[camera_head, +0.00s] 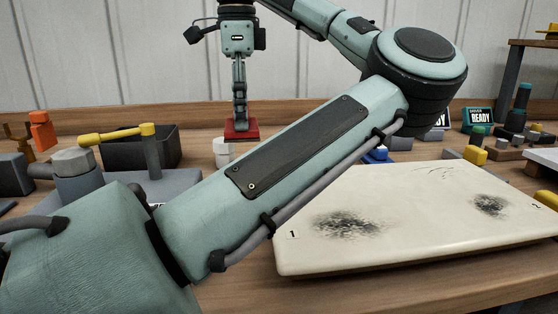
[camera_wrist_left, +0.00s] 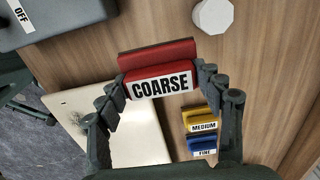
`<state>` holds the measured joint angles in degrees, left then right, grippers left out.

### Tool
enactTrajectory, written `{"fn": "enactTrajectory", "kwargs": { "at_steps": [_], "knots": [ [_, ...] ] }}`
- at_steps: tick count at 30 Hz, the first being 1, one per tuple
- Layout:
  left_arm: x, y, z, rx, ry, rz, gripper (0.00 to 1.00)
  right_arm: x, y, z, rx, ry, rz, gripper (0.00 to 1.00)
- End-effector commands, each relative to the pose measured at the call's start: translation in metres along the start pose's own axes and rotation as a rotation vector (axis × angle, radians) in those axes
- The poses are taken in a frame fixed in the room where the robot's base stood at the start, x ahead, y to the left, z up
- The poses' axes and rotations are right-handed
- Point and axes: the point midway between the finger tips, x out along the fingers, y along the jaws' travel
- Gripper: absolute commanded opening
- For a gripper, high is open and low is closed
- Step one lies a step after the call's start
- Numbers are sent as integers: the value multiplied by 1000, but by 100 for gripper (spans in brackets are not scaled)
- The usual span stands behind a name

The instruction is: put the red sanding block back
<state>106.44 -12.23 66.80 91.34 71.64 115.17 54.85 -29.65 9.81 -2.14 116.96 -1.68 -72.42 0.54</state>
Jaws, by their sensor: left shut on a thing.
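The red sanding block (camera_head: 241,131) hangs from my left gripper (camera_head: 240,118) toward the back of the bench. In the left wrist view the red block (camera_wrist_left: 158,82) shows its COARSE label, with a finger pressed against each end. It looks much larger than the other blocks, so it is held above the bench. A yellow block marked MEDIUM (camera_wrist_left: 202,121) and a blue block marked FINE (camera_wrist_left: 202,146) sit on the wood below, to the right of the pale panel. The blue block (camera_head: 376,154) is partly hidden behind my arm in the head view. My right gripper is not in view.
The pale hull mould (camera_head: 400,250), with dark smudges, fills the front right of the bench. A white many-sided piece (camera_wrist_left: 212,15) lies beyond the red block. A dark open bin (camera_head: 140,150) stands at left. A READY sign (camera_head: 478,117) and small items stand at right.

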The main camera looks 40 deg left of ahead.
Motion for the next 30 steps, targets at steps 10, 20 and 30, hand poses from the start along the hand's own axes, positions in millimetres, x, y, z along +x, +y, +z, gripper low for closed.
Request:
{"fn": "enactTrajectory", "kwargs": {
  "at_steps": [10,20,30],
  "knots": [
    [46,-48,-59,5,-4,5,40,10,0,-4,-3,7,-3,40],
    [68,-67,-82,1,-1,3,40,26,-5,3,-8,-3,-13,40],
    [105,-67,-81,0,-2,1,40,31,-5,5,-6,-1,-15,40]
  ]
}}
